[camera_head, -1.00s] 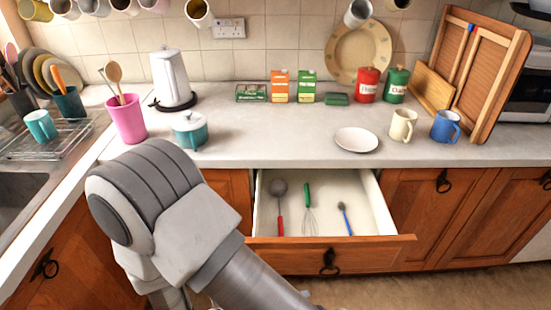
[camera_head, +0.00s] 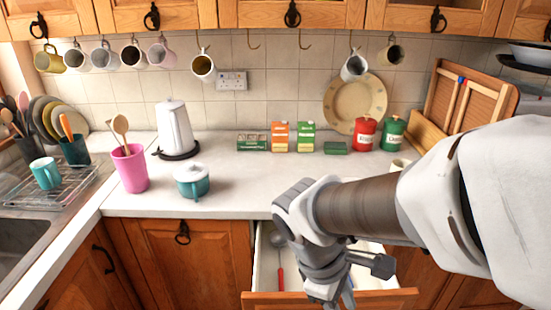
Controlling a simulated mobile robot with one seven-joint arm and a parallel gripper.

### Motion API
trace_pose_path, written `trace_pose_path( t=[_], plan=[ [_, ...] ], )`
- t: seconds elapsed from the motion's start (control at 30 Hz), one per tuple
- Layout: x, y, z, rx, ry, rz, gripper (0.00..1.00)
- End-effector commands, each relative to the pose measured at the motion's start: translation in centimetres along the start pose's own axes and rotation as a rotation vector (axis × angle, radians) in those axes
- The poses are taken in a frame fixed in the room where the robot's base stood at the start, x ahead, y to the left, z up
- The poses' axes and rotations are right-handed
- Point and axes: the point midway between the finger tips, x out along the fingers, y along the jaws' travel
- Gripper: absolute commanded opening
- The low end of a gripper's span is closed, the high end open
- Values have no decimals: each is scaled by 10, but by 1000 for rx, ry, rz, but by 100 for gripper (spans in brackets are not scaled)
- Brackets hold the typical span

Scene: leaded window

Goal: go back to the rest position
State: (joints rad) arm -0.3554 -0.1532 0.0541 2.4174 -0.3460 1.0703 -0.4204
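My arm reaches in from the right, and my gripper (camera_head: 330,292) points down over the open drawer (camera_head: 262,299). Its fingertips are not clearly visible, so I cannot tell whether it is open or shut. In the drawer, a grey ladle with a red handle (camera_head: 281,278) shows to the left of my wrist. A bit of blue shows beside the gripper; I cannot tell whether it lies in the drawer or is held. My arm hides much of the drawer's right side and the worktop there.
On the worktop (camera_head: 240,203) stand a pink utensil pot (camera_head: 131,170), a teal lidded pot (camera_head: 192,182), a white kettle (camera_head: 174,130), cartons (camera_head: 279,136) and red and green canisters (camera_head: 365,134). Mugs (camera_head: 203,68) hang under the wall cupboards. The open drawer juts out.

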Motion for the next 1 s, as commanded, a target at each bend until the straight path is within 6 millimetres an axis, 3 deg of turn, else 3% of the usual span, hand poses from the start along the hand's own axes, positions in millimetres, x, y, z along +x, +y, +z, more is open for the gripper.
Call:
trace_pose_path(
  t=[0.3, 0.5, 0.7, 1.0],
  plan=[
    [-57, 17, 36, 640, 361, -22, 40],
    [-87, 23, 55, 944, 553, -39, 40],
    [-100, 25, 63, 1071, 641, -50, 40],
    [-100, 26, 63, 1080, 647, -52, 40]
  ],
)
